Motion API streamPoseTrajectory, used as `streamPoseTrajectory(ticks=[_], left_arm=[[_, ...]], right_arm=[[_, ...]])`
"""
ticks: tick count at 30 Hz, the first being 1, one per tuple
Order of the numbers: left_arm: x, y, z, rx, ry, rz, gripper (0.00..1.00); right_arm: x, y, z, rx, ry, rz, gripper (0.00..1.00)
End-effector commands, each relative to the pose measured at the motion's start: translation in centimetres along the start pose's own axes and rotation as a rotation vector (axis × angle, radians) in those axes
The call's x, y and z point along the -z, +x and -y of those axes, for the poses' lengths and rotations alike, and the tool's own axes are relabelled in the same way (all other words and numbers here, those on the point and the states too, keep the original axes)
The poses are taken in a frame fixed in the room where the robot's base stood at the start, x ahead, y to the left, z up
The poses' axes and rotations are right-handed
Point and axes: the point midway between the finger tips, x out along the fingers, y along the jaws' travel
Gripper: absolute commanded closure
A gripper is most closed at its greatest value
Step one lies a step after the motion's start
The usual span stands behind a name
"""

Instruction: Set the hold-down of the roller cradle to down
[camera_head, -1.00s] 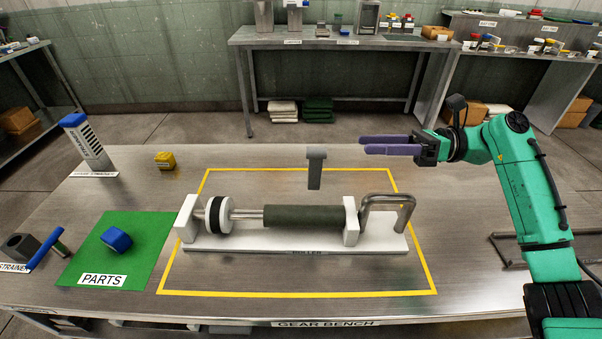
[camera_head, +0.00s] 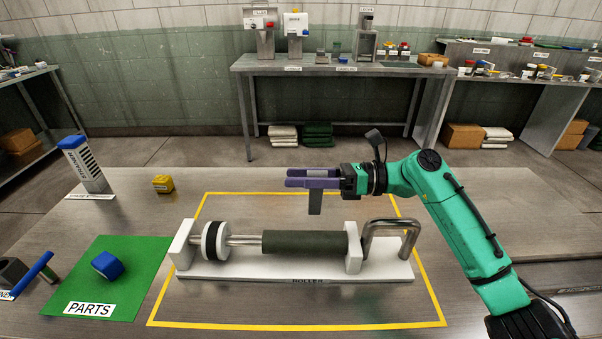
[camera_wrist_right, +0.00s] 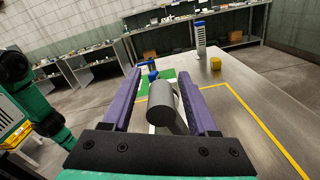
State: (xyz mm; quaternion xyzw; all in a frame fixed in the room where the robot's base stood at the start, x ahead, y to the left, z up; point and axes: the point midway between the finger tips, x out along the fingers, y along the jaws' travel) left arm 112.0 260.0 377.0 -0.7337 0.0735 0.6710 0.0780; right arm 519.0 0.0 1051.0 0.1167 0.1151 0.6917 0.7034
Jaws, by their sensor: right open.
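The roller cradle (camera_head: 215,271) is a white base with white end blocks, carrying a dark green roller (camera_head: 305,243) on a steel shaft. A grey upright lever (camera_head: 315,203), seemingly the hold-down, stands behind the roller. Its top is hidden behind my right gripper (camera_head: 300,178) in the head view. In the right wrist view its grey rounded head (camera_wrist_right: 160,97) shows between the purple fingers of my right gripper (camera_wrist_right: 160,85). The fingers are open on either side of it, and I cannot tell contact. My left gripper is not in view.
A bent grey handle (camera_head: 391,224) stands at the cradle's right end. A green parts mat (camera_head: 135,262) with a blue piece (camera_head: 107,265) lies left. A yellow block (camera_head: 162,184) and a slotted upright block (camera_head: 85,165) stand at the back left. Yellow tape (camera_head: 300,327) frames the cradle.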

Motion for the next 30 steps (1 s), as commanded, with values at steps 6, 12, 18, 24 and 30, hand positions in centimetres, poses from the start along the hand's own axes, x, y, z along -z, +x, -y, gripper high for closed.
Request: streamPoseTrajectory(ticks=[6, 12, 18, 24, 30], left_arm=[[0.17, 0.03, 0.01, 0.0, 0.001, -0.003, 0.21], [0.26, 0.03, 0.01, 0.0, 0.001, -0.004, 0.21], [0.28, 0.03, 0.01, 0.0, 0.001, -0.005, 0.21], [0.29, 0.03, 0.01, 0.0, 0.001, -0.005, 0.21], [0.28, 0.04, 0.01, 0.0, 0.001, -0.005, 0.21]], right_arm=[[0.03, 0.02, 0.02, 0.0, 0.0, 0.0, 0.48], [0.02, -0.01, 0.02, 0.0, 0.0, 0.0, 1.0], [0.04, -0.01, 0.01, 0.0, 0.001, 0.0, 1.0], [0.06, -0.01, 0.01, -0.001, 0.002, 0.0, 1.0], [0.08, -0.01, 0.01, -0.001, 0.003, -0.001, 1.0]])
